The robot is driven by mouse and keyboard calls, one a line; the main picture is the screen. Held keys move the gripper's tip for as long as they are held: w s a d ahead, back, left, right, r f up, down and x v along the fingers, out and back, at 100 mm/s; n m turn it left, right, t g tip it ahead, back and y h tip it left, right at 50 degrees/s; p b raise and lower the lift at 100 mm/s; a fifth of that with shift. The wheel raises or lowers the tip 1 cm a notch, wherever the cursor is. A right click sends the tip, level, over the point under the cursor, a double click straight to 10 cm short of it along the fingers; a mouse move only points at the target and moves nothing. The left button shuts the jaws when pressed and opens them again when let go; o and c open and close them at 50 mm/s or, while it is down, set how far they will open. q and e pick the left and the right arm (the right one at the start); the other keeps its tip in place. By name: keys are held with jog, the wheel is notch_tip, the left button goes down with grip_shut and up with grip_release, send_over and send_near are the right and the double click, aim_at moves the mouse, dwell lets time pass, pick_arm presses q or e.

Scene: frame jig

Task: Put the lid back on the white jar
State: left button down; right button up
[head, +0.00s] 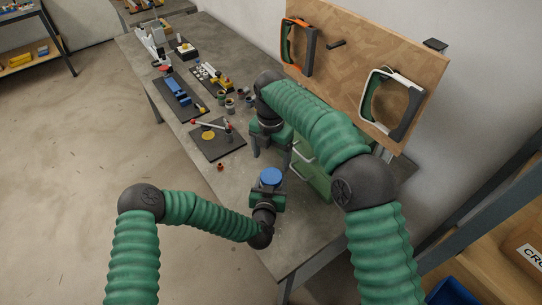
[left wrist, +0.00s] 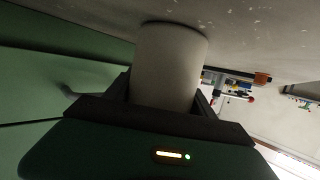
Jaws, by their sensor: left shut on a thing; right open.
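The white jar (left wrist: 170,65) is a pale cylinder between the fingers of my left gripper (left wrist: 165,95) in the left wrist view. Its far end meets or nearly meets the grey table. In the head view, a round blue lid (head: 271,176) shows at the front of my left gripper (head: 270,188), covering the jar's top; the white body is hidden there. I cannot tell whether the lid is fully seated. My right gripper (head: 271,152) is open and empty, pointing down above the table, a little beyond the lid and apart from it.
A green box with pale handles (head: 312,178) stands right of the grippers. Dark mats with a blue tool (head: 178,88) and a yellow disc (head: 208,135) lie farther left. Small cups (head: 230,104) stand behind. A wooden board (head: 350,62) with framed handles rises at the back.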

aim_at(271, 175)
notch_tip(271, 175, down, 8)
dwell(0.5)
jog(key=c, duration=1.4)
jog(key=m, duration=0.3)
jog(key=shift+m, duration=0.3)
jog(key=shift+c, duration=0.4)
jog(key=o, duration=1.5)
jog(key=shift+o, duration=0.2)
jog(key=shift+r, duration=2.3)
jog(key=shift+c, duration=0.3)
